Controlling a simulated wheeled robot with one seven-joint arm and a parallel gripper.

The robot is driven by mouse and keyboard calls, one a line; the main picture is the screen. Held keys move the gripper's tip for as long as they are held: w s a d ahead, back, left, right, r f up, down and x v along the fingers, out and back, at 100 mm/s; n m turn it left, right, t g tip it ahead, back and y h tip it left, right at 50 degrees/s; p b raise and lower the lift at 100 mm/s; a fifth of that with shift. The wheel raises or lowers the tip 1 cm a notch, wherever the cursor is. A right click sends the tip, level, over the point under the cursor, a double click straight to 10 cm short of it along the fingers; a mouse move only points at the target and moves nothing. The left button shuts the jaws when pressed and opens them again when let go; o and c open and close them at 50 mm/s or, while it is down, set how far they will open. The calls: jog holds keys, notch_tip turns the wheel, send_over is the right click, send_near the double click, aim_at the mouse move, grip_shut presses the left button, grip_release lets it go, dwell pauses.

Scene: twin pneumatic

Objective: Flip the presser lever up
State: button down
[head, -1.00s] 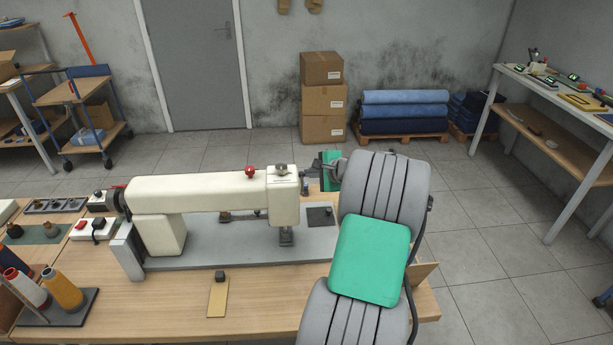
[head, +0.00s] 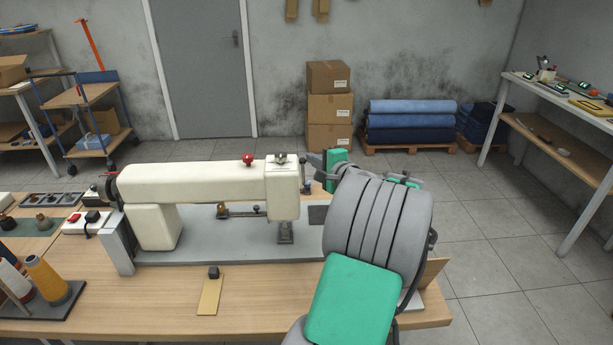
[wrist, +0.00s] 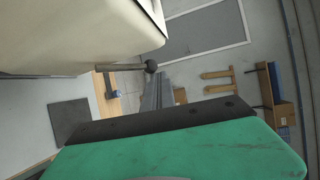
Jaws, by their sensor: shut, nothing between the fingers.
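The cream sewing machine (head: 195,184) stands on a grey bed on the wooden table. Its presser lever (head: 305,187) is at the right end of the machine head, small and partly unclear. In the wrist view the lever shows as a thin rod ending in a dark ball knob (wrist: 151,66), sticking out from the cream head. My gripper (head: 306,159) is beside the right end of the head, near the lever. Its narrow fingers (wrist: 157,88) are shut and empty, with their tips close to the knob. I cannot tell whether they touch it.
My arm covers the right front of the table (head: 270,290). Thread spools (head: 48,280) stand at the front left. A yellow strip with a dark knob (head: 210,295) lies at the front. Boxes (head: 330,108) and fabric rolls (head: 410,120) are by the far wall.

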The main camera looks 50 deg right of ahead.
jog(key=t+b, duration=0.1)
jog(key=s+a+r+n+t+b, duration=0.1)
jog(key=b, duration=0.1)
jog(key=h+b, duration=0.1)
jog(key=b, duration=0.1)
jog(key=shift+s+a+r+t, duration=0.2)
jog(key=shift+r+t, duration=0.05)
jog(key=shift+t, duration=0.15)
jog(key=shift+s+a+b, duration=0.15)
jog(key=shift+b, duration=0.25)
dwell(0.7)
